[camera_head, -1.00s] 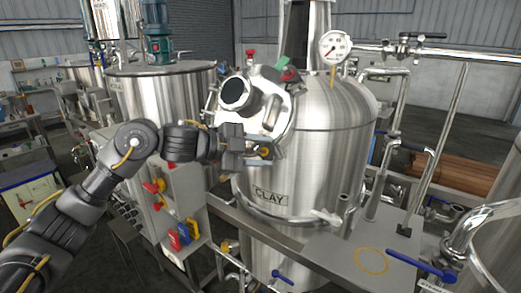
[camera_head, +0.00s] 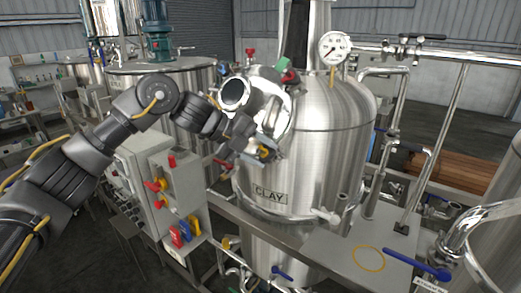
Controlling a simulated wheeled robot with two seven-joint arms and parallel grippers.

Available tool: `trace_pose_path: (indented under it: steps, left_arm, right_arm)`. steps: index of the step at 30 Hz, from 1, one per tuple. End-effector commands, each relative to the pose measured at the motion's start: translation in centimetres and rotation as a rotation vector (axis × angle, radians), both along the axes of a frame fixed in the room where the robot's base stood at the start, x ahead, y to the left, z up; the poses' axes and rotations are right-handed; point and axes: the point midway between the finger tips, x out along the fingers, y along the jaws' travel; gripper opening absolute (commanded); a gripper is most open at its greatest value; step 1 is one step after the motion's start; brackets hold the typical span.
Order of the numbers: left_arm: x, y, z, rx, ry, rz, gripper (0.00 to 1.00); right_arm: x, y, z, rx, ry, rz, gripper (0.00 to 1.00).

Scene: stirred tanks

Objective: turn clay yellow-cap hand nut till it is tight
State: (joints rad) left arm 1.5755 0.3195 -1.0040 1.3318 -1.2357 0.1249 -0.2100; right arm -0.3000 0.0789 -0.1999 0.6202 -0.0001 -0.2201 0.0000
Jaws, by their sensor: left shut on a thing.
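The clay tank (camera_head: 325,150) is a tall steel vessel with a "CLAY" plate (camera_head: 270,193) on its front. A round hatch with a dark-centred sight glass (camera_head: 237,93) sits on its upper left side. The yellow-cap hand nut (camera_head: 264,151) is at the lower edge of this hatch, partly hidden by the fingers. My left gripper (camera_head: 258,154) is shut on the nut, and its wrist is tilted, coming in from the upper left. My right gripper is not in view.
Other hand nuts with red (camera_head: 289,77) and green (camera_head: 282,64) caps sit around the hatch. A control box (camera_head: 150,185) with red, yellow and blue switches stands below my left arm. A pressure gauge (camera_head: 334,46) and pipes are at the right.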

Motion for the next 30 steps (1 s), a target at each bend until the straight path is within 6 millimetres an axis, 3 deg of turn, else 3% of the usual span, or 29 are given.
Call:
trace_pose_path:
  steps: [17,18,23,30]
  left_arm:
    - [0.01,0.00,-0.01,0.024,-0.018,-0.017,0.19]
    - [0.01,0.00,-0.01,0.024,-0.018,-0.017,0.43]
    - [0.00,-0.01,0.01,0.024,-0.018,-0.017,0.64]
    - [0.00,0.01,0.01,0.023,-0.016,-0.018,0.64]
  right_arm:
    - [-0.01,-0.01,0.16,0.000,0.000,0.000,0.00]
    - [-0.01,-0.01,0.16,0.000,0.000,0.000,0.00]
    - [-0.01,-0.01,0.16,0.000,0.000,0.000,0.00]
    - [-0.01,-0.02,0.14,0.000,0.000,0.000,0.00]
